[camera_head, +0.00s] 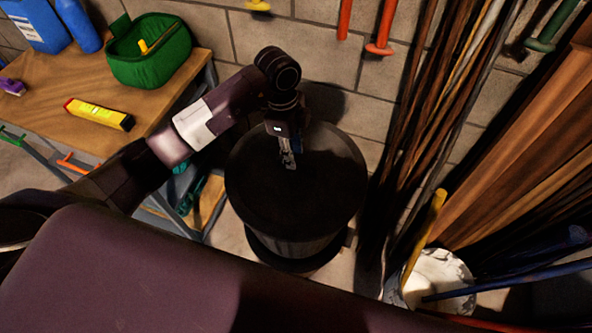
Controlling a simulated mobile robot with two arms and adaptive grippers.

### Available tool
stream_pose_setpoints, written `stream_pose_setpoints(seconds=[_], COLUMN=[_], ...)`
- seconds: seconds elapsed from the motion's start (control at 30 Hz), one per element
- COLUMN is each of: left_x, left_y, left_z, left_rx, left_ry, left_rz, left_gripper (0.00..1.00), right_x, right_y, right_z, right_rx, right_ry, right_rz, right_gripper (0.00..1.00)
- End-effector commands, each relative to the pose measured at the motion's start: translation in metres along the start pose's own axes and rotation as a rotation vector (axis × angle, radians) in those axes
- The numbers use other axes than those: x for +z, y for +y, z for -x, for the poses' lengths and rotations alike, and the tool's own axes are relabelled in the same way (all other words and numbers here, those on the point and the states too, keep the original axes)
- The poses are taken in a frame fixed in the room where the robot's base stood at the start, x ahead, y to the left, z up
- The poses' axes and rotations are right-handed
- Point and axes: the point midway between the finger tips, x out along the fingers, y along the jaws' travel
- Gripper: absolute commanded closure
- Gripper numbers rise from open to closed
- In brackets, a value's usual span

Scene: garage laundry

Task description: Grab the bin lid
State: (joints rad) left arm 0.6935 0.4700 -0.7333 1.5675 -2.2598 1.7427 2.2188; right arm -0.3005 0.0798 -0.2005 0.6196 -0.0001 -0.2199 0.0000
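The bin lid (268,206) is a round, dark disc seen from above. It sits on top of a dark round bin (290,246) by the block wall. My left gripper (288,163) points down over the back half of the lid. Its fingers look close together, but they are small and dark here. I cannot tell whether they touch the lid or hold any part of it. No handle on the lid can be made out. My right gripper is not in view.
A wooden workbench (45,95) at left holds a green basket (150,62), a yellow box (99,114) and blue containers (77,25). Long poles (425,130) and planks lean at right. A white bucket (440,275) with sticks stands at lower right.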

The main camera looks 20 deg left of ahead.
Motion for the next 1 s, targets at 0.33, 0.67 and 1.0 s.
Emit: stream_pose_setpoints(seconds=[0.33,0.67,1.0], left_x=[-0.002,-0.002,-0.002], left_y=[0.001,0.001,0.001], left_z=[-0.043,-0.044,-0.043], left_rx=[0.001,0.0,0.0], left_ry=[0.003,0.003,0.003], left_rz=[-0.002,-0.003,-0.002], left_gripper=[0.7,0.82,1.0], right_x=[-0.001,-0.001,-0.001], right_y=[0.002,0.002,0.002], right_z=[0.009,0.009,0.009], right_rx=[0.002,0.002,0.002], right_ry=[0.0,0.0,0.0], right_rz=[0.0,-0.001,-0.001], right_gripper=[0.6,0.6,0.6])
